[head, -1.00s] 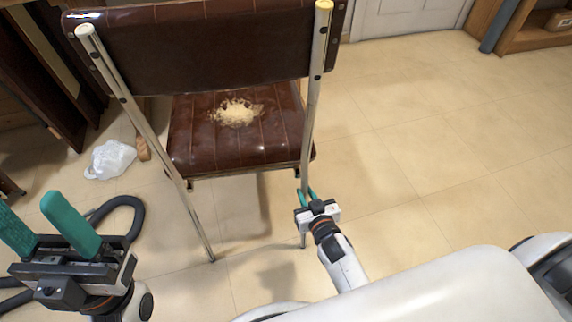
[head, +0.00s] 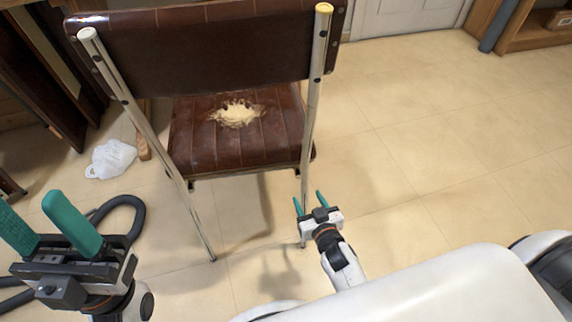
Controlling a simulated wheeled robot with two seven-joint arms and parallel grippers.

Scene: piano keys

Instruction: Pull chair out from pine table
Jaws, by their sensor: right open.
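A brown padded chair (head: 236,146) with metal tube legs stands in front of me, its back toward me. Its seat is torn, with pale stuffing showing. My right gripper (head: 309,203) is open low at the chair's right rear leg (head: 308,140). The leg appears between or just behind its teal fingers; I cannot tell if they touch. My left gripper (head: 48,222) is open and empty at the lower left, apart from the chair. A pine table cannot be made out clearly.
A white plastic bag (head: 111,159) and a small brown brush-like object (head: 143,147) lie on the floor left of the chair. A dark hose (head: 132,205) lies near my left gripper. The tiled floor (head: 440,140) to the right is clear.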

